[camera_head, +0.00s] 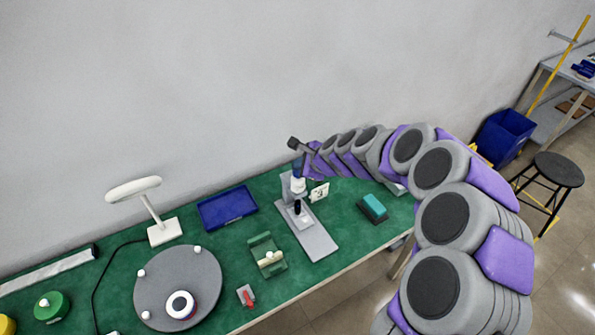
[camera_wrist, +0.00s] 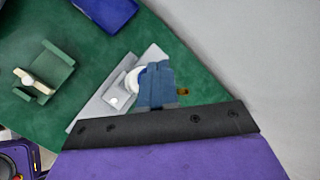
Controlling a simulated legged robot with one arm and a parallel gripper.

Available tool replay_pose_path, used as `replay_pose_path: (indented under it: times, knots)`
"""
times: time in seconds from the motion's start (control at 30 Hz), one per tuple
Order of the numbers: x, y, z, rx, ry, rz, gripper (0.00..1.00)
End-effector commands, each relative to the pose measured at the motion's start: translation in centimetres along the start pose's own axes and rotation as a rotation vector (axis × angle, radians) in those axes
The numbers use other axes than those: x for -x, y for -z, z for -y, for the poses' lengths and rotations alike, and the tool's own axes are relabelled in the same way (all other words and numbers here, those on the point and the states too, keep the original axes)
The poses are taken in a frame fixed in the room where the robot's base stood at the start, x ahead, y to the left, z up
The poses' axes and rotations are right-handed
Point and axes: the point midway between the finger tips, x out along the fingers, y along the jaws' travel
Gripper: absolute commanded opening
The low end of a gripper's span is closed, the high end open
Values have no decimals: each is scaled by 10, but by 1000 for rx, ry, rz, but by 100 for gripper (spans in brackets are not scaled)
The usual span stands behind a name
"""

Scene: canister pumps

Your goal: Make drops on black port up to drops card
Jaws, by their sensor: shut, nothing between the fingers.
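A grey pump stand (camera_head: 318,243) rises from a flat base plate on the green table. A white round part (camera_head: 298,184) sits at its upper end, and a small black cylinder (camera_head: 297,207), perhaps the black port, stands below it. A small white card (camera_head: 319,192) with a dark mark stands just right of the stand; its print is too small to read. My gripper (camera_head: 297,172) is shut and empty, pointing down just above the white part. In the wrist view, the blue-grey fingers (camera_wrist: 157,83) are together and partly cover the white part (camera_wrist: 133,82). I cannot tell whether they touch it.
A green bracket (camera_head: 268,255) and a blue tray (camera_head: 228,207) lie left of the stand. A teal-topped block (camera_head: 373,208) lies right of it. A grey turntable (camera_head: 178,285) with a white-and-dark canister and a white lamp (camera_head: 147,205) are further left. Bare tabletop surrounds the stand base.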

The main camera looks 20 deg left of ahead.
Motion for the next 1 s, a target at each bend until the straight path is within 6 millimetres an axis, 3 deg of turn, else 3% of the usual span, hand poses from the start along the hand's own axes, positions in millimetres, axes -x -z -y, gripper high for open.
replay_pose_path:
  times: [1.0]
  knots:
    - [-5,4,-4,0,-1,0,0]
